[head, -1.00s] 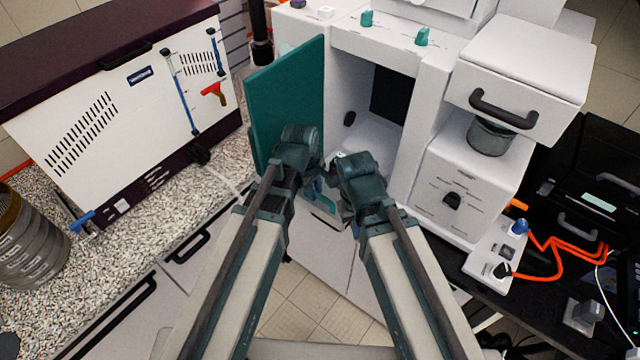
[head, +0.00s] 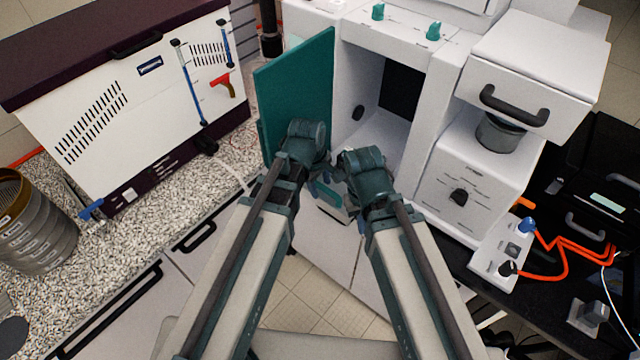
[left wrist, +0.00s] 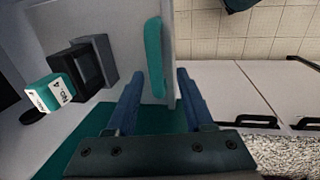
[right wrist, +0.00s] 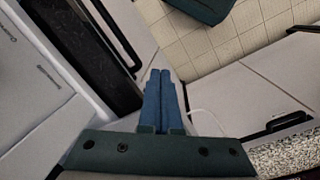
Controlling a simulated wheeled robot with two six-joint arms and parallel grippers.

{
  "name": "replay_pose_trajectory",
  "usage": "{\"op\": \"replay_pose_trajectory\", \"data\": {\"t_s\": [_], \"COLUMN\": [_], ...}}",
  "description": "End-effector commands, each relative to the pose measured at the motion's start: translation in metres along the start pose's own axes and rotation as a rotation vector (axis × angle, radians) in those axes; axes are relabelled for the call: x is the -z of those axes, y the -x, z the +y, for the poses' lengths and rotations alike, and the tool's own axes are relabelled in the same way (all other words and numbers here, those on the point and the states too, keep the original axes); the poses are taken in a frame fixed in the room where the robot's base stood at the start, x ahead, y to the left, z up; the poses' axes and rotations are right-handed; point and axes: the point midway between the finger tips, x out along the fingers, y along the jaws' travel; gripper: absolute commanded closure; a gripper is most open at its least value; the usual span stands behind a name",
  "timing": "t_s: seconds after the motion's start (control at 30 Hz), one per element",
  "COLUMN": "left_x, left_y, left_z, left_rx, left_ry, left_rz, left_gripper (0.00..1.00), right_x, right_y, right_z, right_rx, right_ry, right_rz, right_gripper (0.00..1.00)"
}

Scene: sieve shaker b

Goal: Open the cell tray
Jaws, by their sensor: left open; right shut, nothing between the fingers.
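The chamber's teal door (head: 295,90) stands swung open. What appears to be the cell tray (head: 334,203) is a pale panel low at the chamber mouth, mostly hidden by my grippers. In the left wrist view a teal handle (left wrist: 154,58) stands on a pale panel edge. My left gripper (left wrist: 160,85) is open, with its fingers on either side of the handle; I cannot tell if they touch it. My right gripper (right wrist: 160,75) is shut and empty, beside the left one in the head view.
A small teal-and-white block marked No. 4 (left wrist: 60,92) and dark square fittings (left wrist: 90,68) are in the left wrist view. The white sieve machine (head: 465,190) stands right. A speckled counter (head: 120,235) with stacked sieves (head: 35,230) is left. Floor below is clear.

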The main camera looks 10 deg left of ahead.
Motion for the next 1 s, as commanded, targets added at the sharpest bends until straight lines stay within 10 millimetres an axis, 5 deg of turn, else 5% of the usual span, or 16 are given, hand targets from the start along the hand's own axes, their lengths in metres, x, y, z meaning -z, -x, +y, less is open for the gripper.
{"op": "replay_pose_trajectory", "data": {"t_s": [0.37, 1.0], "left_x": [0.0, 0.0], "left_y": [0.032, 0.127], "left_z": [0.001, 0.0], "left_rx": [-0.001, 0.001], "left_ry": [0.0, 0.001], "left_rz": [0.0, 0.0], "left_gripper": [0.48, 0.48], "right_x": [-0.002, -0.008], "right_y": [0.031, 0.124], "right_z": [0.003, 0.011], "right_rx": [0.001, 0.003], "right_ry": [-0.006, -0.009], "right_rz": [0.0, -0.003], "right_gripper": [1.0, 1.0]}}
